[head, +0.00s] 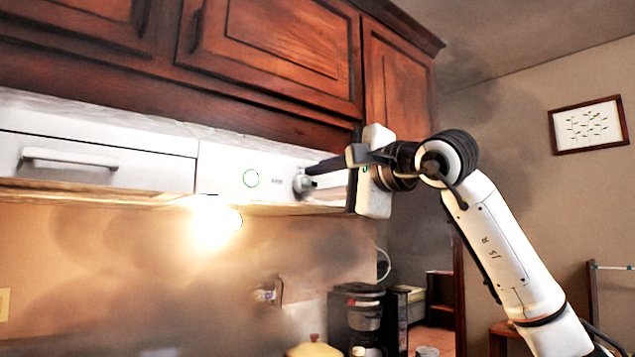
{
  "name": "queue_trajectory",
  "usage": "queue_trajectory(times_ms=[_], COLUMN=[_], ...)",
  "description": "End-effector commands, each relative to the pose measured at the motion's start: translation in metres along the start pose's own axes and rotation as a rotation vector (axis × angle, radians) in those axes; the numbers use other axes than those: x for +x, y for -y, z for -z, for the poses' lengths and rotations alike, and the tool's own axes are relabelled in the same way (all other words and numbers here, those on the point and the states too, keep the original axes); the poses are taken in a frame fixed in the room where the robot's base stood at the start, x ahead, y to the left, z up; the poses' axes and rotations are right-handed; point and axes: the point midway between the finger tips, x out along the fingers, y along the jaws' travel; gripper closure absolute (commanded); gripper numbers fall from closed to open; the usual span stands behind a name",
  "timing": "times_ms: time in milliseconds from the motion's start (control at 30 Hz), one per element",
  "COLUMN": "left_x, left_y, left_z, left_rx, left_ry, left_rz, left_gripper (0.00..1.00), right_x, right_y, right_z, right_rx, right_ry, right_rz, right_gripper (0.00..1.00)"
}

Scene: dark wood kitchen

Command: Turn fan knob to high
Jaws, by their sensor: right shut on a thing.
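The fan knob (301,184) is a small grey knob on the right part of the white range hood front (225,177). My right gripper (316,176) reaches in from the right and is shut on the knob, with its dark fingers at the knob's right side. The fingers partly hide the knob, so its setting cannot be read. My left gripper is not in view.
Dark wood cabinets (280,40) hang directly above the hood. A lit lamp (215,220) glows under the hood. A coffee maker (360,312) and a yellowish lidded pot (314,348) stand below. A framed picture (588,125) hangs on the right wall.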

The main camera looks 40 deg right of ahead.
Motion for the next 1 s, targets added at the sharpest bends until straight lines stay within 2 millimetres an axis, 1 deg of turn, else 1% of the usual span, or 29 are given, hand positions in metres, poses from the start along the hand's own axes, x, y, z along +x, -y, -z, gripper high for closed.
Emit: queue_trajectory(times_ms=[500, 533, 600, 633, 900, 1000], left_x=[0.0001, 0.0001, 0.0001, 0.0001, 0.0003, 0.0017], left_y=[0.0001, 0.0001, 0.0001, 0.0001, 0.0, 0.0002], left_z=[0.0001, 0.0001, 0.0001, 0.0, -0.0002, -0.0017], left_rx=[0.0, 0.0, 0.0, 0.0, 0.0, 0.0], left_ry=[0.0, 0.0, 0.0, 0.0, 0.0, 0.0], left_rz=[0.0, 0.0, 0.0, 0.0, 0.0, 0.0], left_gripper=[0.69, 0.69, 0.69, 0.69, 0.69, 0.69], right_x=[-0.0001, -0.0001, -0.0001, -0.0001, -0.0004, -0.0057], right_y=[-0.0001, -0.0001, -0.0002, -0.0001, -0.0002, -0.0003], right_z=[0.0005, 0.0005, 0.0005, 0.0005, 0.0003, 0.0007], right_rx=[0.022, 0.022, 0.022, 0.022, 0.02, 0.02], right_ry=[-0.001, -0.001, -0.001, -0.001, 0.0, -0.001], right_rz=[0.0, 0.0, 0.0, 0.0, 0.0, 0.002], right_gripper=[0.96, 0.72, 0.6, 0.57, 0.57, 0.57])
